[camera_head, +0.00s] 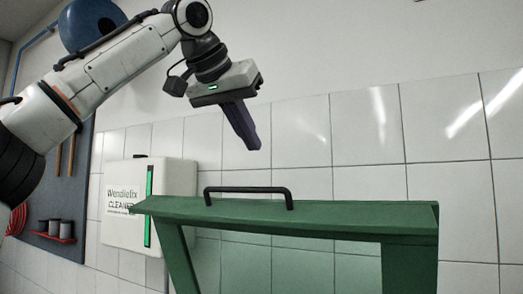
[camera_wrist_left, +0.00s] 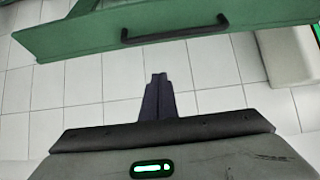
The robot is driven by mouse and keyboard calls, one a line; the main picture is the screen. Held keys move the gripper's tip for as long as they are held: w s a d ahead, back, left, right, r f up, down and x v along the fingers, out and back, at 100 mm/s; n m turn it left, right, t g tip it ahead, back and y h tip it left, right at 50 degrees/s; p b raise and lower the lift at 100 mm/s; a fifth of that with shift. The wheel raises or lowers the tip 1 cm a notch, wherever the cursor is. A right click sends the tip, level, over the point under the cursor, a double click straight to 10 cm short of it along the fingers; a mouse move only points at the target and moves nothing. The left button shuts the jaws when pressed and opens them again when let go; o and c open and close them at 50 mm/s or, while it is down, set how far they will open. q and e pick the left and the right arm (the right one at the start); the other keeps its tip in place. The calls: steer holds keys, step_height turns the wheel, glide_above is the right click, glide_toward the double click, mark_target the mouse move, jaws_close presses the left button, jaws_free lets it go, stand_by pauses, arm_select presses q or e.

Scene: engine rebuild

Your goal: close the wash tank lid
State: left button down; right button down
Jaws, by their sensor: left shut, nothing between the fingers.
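The green wash tank lid (camera_head: 350,215) stands raised in the head view, its upper edge across the lower middle, with a clear window pane below that edge. A black bar handle (camera_head: 248,190) sits on its top edge. My left gripper (camera_head: 253,145) is shut and empty, above the handle and apart from it. In the left wrist view the lid (camera_wrist_left: 90,32) and its handle (camera_wrist_left: 175,32) lie beyond the shut fingertips (camera_wrist_left: 158,76), with a gap between. The tank body is hidden below the head view. My right gripper is not in view.
A white cleaner dispenser box (camera_head: 120,200) with a green strip hangs on the tiled wall behind the lid. A tool board (camera_head: 50,225) with a red coil and spools is at the far left. The space right of my gripper is clear.

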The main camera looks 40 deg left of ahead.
arm_select(q)
steer(key=x, duration=0.8)
steer(key=shift+s+a, duration=0.1)
steer(key=shift+s, duration=0.05)
steer(key=shift+f, duration=0.35)
steer(key=shift+s+d+f, duration=0.2)
steer(key=shift+s+f, duration=0.1)
steer(key=shift+s, duration=0.25)
steer(key=shift+s+d+f, duration=0.15)
steer(key=shift+s+f, duration=0.2)
steer(key=shift+s, duration=0.25)
steer(key=shift+s+d+f, duration=0.1)
steer(key=shift+s+f, duration=0.1)
steer(key=shift+f, duration=0.05)
